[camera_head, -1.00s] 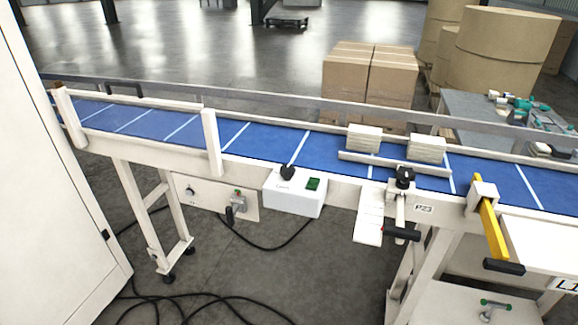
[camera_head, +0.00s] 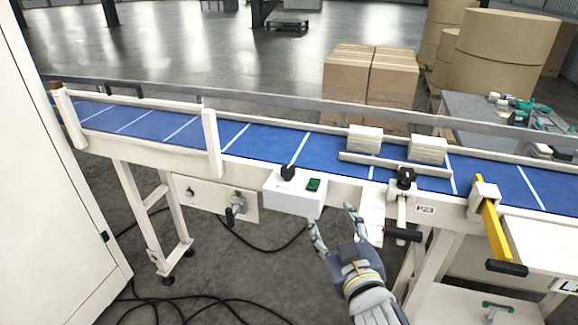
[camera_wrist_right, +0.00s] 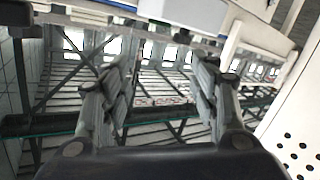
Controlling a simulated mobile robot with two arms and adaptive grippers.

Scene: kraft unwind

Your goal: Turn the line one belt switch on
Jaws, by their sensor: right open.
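A white control box (camera_head: 293,192) is mounted on the near side of the blue conveyor belt. A black knob (camera_head: 288,172) and a green rocker switch (camera_head: 313,185) sit on its top. Which of them is the line one belt switch, and its on or off state, I cannot tell. My right gripper (camera_head: 332,230) is open and empty, in front of and below the box's right end, apart from it. Its two spread fingers also show in the right wrist view (camera_wrist_right: 165,90). My left gripper is not in view.
The conveyor belt (camera_head: 262,138) carries stacks of cream blocks (camera_head: 364,139). A black-handled clamp (camera_head: 402,234) and a yellow lever (camera_head: 492,232) stick out at the right. A panel with a grey switch (camera_head: 238,197) hangs left of the box. Cables lie on the floor.

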